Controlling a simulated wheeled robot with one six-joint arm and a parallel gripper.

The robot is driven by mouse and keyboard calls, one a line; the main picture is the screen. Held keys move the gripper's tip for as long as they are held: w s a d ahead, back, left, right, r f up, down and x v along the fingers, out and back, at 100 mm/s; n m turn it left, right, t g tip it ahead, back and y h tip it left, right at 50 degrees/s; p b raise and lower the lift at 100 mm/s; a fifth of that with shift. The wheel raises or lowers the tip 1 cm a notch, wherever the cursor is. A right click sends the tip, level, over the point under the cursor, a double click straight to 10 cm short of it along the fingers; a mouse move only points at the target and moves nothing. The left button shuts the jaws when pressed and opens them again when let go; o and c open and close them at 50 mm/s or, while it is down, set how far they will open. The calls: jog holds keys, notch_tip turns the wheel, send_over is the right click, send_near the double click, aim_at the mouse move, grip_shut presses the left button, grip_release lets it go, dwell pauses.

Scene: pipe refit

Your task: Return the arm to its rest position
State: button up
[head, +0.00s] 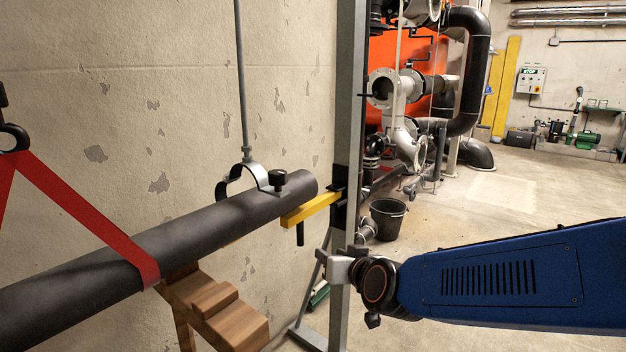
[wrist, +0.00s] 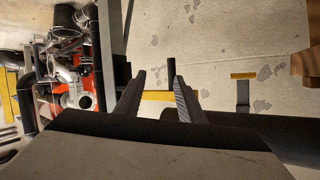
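My blue arm (head: 500,278) reaches in from the right in the head view, its dark wrist joint in front of the grey post. My gripper (wrist: 160,84) shows in the wrist view with its two fingers apart and nothing held between them. A yellow bracket (head: 312,208) with a black knob on the pipe and a black pin below it joins the pipe end to the post. In the wrist view the yellow bracket (wrist: 157,96) and a black pin (wrist: 171,72) lie beyond the gap between the fingers.
The grey post (head: 349,100) stands close to my wrist. A black bucket (head: 388,216) stands behind. Floor at right is open.

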jog(key=s+d+f+m+g+h, duration=0.1)
jog(key=s+d+g, duration=0.3)
jog(key=s+d, duration=0.8)
jog(key=s+d+f+g+h, duration=0.4)
jog(key=s+d, duration=0.8)
jog(key=s, duration=0.1)
jog(key=shift+d+m, duration=0.15)
jog(key=shift+m, duration=0.25)
